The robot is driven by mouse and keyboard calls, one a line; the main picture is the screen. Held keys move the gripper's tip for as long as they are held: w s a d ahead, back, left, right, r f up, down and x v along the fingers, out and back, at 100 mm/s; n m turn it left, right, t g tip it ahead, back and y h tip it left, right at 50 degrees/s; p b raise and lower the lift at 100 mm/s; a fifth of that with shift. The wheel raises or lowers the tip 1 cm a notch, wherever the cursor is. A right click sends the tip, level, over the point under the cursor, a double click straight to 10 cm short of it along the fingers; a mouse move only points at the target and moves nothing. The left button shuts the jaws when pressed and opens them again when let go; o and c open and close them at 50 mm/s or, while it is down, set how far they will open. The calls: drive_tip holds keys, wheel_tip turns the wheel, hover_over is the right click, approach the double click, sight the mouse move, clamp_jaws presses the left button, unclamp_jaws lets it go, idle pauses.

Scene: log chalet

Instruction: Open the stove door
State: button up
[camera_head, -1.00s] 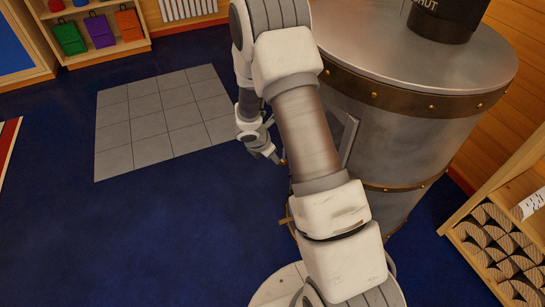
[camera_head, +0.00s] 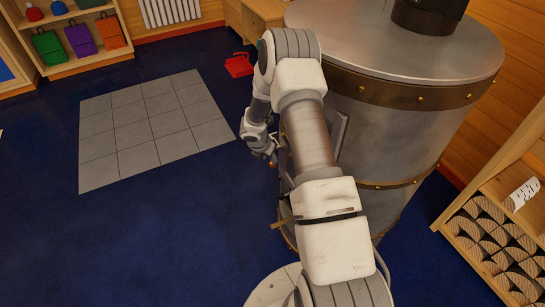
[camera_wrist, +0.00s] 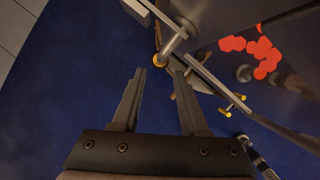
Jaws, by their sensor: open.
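The stove (camera_head: 400,130) is a big grey metal drum with brass-studded bands, right of my arm in the head view. A grey door panel (camera_head: 342,132) shows beside my forearm and seems to stand out from the drum; my arm hides much of it. In the wrist view, red-orange embers (camera_wrist: 262,55) show at the stove. A metal handle rod (camera_wrist: 174,42) with a brass end lies just beyond my fingertips. My gripper (camera_wrist: 158,70) is open, its two fingers apart with nothing clearly between them. It also shows small in the head view (camera_head: 270,158), left of the stove.
Grey floor tiles (camera_head: 150,125) lie left on the blue carpet (camera_head: 170,240). A red dustpan (camera_head: 239,65) lies behind the gripper. A shelf of bags (camera_head: 75,35) stands at the back left, a log rack (camera_head: 495,240) at the right. The carpet left of my arm is clear.

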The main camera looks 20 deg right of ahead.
drive_tip(key=shift+w+d+f+b, duration=0.45)
drive_tip(key=shift+w+d+f, duration=0.35)
drive_tip(key=shift+d+f, duration=0.25)
drive_tip(key=shift+w+d+f, duration=0.1)
drive_tip(key=shift+d+f, duration=0.1)
drive_tip(key=shift+f, duration=0.15)
clamp_jaws()
idle(0.5)
